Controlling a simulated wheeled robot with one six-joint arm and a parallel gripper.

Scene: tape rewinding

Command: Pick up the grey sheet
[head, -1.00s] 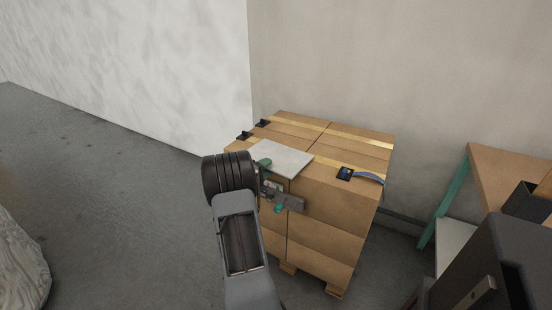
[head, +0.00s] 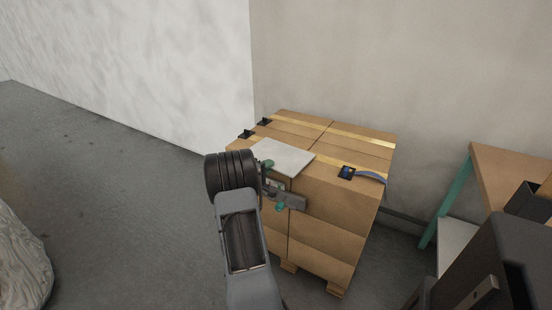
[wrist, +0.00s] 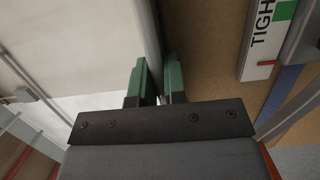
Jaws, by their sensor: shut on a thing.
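The grey sheet (head: 284,157) is a flat pale plate on top of the cardboard boxes, with its near edge at their front edge. My gripper (head: 272,184) is at that near edge, with one green finger at the sheet's top side and the other lower, in front of the boxes. In the wrist view the green fingers of my gripper (wrist: 157,77) are close together, shut on the sheet's edge. The exact contact between the fingertips is partly hidden.
The cardboard boxes (head: 325,225) stand on a pallet near the wall. Black clips (head: 246,134) and a dark blue buckle with a blue strap (head: 347,172) lie on their yellow bands. A wooden table (head: 510,175) with teal legs stands at the right.

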